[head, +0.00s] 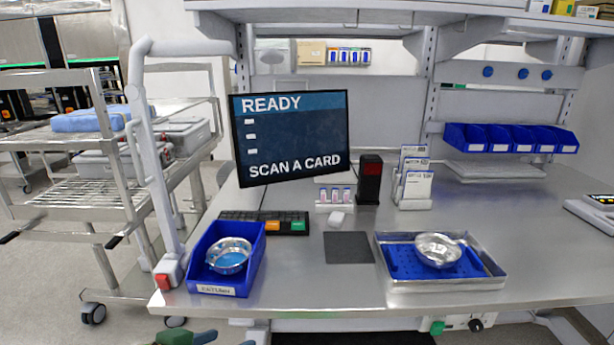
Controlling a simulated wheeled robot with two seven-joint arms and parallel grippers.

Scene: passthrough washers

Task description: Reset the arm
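At the bottom edge, left of centre, a dark green and teal part shows, cut off by the frame. It looks like a piece of my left gripper (190,338), below the front edge of the bench. Whether its fingers are open or shut cannot be seen. My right gripper is not in view. No held thing is visible.
The steel bench (320,283) carries a blue bin (200,281) with a metal bowl (230,255), and a metal tray (448,286) with another bowl (438,250). A dark mat (347,247) lies between them. A monitor (292,135) reads "READY, SCAN A CARD". A cart (110,200) stands left.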

